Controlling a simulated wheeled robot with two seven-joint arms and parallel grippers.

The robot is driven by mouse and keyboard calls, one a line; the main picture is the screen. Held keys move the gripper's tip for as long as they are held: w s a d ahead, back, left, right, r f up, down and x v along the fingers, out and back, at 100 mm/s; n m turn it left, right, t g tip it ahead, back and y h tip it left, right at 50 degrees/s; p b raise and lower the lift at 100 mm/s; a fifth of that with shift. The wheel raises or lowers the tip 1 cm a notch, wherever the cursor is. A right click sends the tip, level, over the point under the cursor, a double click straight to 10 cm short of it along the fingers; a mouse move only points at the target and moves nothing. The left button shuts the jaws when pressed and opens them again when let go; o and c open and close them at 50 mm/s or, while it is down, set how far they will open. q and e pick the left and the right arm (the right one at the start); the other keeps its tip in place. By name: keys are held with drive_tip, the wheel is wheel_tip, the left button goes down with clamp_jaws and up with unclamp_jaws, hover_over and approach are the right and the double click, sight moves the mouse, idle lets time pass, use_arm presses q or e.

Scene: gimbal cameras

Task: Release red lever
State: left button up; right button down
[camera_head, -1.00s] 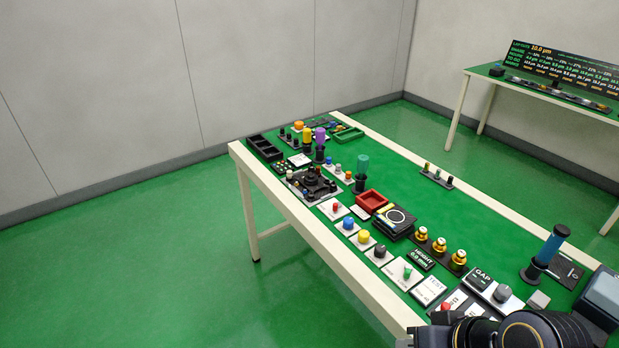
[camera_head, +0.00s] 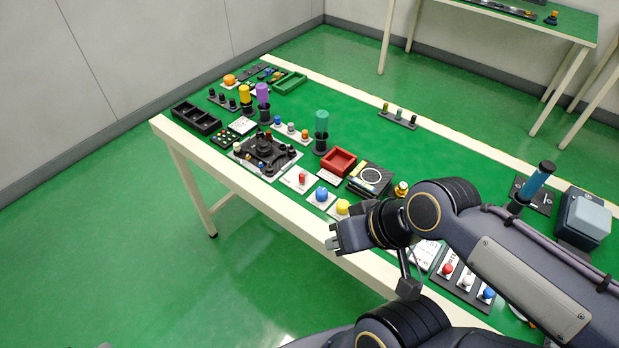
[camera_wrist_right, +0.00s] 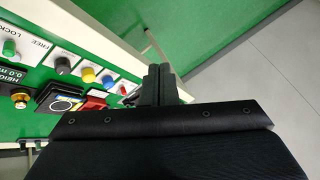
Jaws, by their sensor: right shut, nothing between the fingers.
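A small red lever (camera_head: 302,178) stands on a white plate near the front edge of the green-topped table, left of the blue knob (camera_head: 321,195). In the right wrist view the red lever (camera_wrist_right: 123,90) is small beside the fingers. My right gripper (camera_head: 335,240) is shut and empty, out at the table's front edge, nearer to me than the lever and apart from it. Its fingers also show in the wrist view (camera_wrist_right: 160,84). My left gripper is not in view.
A yellow knob (camera_head: 343,207) sits right of the blue one. A red tray (camera_head: 338,162), a black joystick unit (camera_head: 265,152) and a green cylinder (camera_head: 321,125) stand near the lever. My right arm hides part of the table. Floor left of the table is clear.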

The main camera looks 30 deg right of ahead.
drive_tip(key=w+d+f+m+t+b, duration=0.1)
drive_tip(key=w+d+f+m+b, duration=0.1)
drive_tip(key=w+f+m+b, duration=0.3)
drive_tip(key=w+d+f+m+t+b, duration=0.1)
drive_tip(key=w+d+b, duration=0.15)
drive_tip(key=w, duration=0.45)
drive_tip(key=m+t+b, duration=0.1)
drive_tip(key=m+b, duration=0.3)
drive_tip(key=m, duration=0.3)
approach(304, 181)
drive_tip(key=s+r, duration=0.2)
drive_tip(key=s, duration=0.1)
drive_tip(key=shift+d+r+n+h, duration=0.2)
drive_tip(key=shift+r+n+h, duration=0.1)
drive_tip(key=shift+h, duration=0.1)
drive_tip(key=b+x, duration=0.1)
drive_tip(key=x, duration=0.9)
drive_tip(key=shift+w, duration=0.1)
